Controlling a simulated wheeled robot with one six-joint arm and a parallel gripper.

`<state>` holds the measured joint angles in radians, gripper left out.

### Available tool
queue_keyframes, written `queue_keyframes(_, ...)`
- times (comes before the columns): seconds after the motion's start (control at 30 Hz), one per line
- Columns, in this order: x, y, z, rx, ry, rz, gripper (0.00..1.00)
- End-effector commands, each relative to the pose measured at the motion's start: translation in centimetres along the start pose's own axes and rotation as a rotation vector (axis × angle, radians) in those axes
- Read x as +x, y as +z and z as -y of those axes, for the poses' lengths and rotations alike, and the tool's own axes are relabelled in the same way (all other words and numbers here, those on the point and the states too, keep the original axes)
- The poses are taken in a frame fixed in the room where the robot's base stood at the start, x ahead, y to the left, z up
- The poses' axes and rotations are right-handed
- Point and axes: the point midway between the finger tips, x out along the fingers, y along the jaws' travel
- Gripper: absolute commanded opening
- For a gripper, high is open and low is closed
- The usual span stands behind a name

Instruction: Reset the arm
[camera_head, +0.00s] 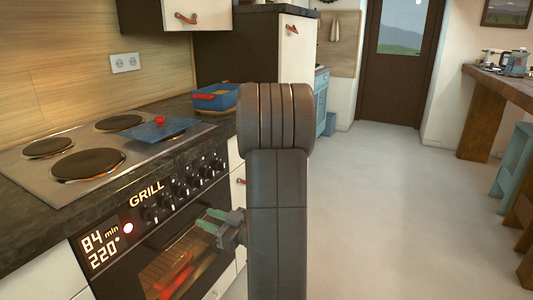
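My arm stands upright in the middle of the view, its dark links covering part of the counter and the floor behind. My gripper (212,222) shows at the left of the arm, in front of the oven door (190,262). Its greenish fingers point left toward the door glass. The fingers are small and seen from the side, so I cannot tell how far apart they are. I see nothing held in them. Whether they touch the oven is not clear.
The stove top (90,150) holds a blue item with a red knob (158,128). A blue tray (215,97) stands on the counter behind. A wooden table (490,110) and stools are at the right. The floor (390,190) between is clear.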

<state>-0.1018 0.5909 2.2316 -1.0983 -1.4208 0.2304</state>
Motion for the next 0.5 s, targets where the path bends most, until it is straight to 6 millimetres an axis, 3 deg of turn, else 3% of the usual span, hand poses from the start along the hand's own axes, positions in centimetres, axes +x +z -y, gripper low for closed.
queue_keyframes(0.5,7.4,0.1,0.1,-0.002,-0.004,-0.001,0.34)
